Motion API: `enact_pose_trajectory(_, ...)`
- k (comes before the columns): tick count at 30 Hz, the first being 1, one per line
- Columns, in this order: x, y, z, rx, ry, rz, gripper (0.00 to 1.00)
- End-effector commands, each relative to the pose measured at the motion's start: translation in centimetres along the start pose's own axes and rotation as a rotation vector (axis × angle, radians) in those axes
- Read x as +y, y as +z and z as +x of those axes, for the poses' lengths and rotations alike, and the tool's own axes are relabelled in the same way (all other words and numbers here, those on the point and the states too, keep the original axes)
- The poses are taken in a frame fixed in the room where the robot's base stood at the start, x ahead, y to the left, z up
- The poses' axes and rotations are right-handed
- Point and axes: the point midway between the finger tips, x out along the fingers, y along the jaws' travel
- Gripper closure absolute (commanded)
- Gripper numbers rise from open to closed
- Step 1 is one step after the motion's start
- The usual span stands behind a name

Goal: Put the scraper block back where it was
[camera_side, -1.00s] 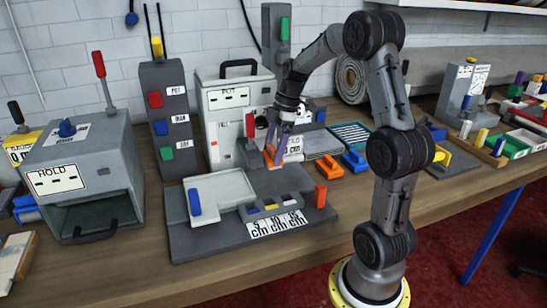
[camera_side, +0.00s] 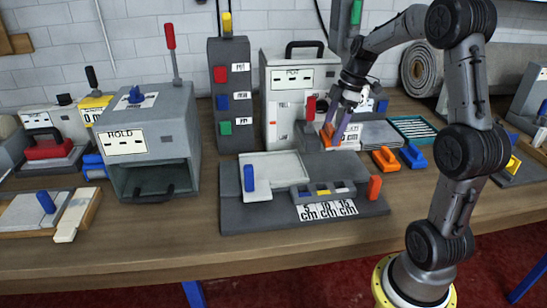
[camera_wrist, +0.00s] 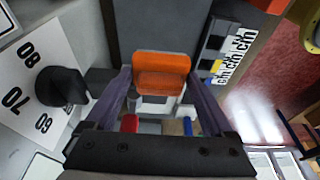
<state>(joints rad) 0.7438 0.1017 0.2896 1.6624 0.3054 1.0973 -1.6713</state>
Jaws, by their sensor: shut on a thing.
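My gripper (camera_side: 336,128) is shut on an orange block (camera_side: 327,130). In the wrist view the orange block (camera_wrist: 162,72) sits between the purple fingertips of the gripper (camera_wrist: 162,82), with its rounded orange top showing. In the side view it is over the back of the grey measuring station (camera_side: 290,222), close to a red-topped lever (camera_side: 311,108). I cannot tell whether it touches anything below. Another orange block (camera_side: 384,160) and a blue block (camera_side: 412,157) lie on the bench to the right. None is labelled as the scraper block.
A white machine (camera_side: 285,75) stands behind my gripper, and a grey button tower (camera_side: 230,125) and the HOLD box (camera_side: 150,145) stand to its left. A green-edged tray (camera_side: 412,128) is at the right. In the wrist view a numbered dial (camera_wrist: 30,80) with a black knob is close at left.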

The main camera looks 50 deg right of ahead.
Motion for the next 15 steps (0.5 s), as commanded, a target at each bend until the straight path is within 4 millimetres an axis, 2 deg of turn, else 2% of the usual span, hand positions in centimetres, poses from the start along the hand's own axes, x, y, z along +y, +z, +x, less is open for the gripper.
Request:
enact_pose_trajectory(5, 0.1, -0.9, -3.1, 0.0, 0.008, -0.003, 0.57)
enact_pose_trajectory(15, 0.1, -3.8, -13.8, 0.001, 0.009, -0.003, 0.57)
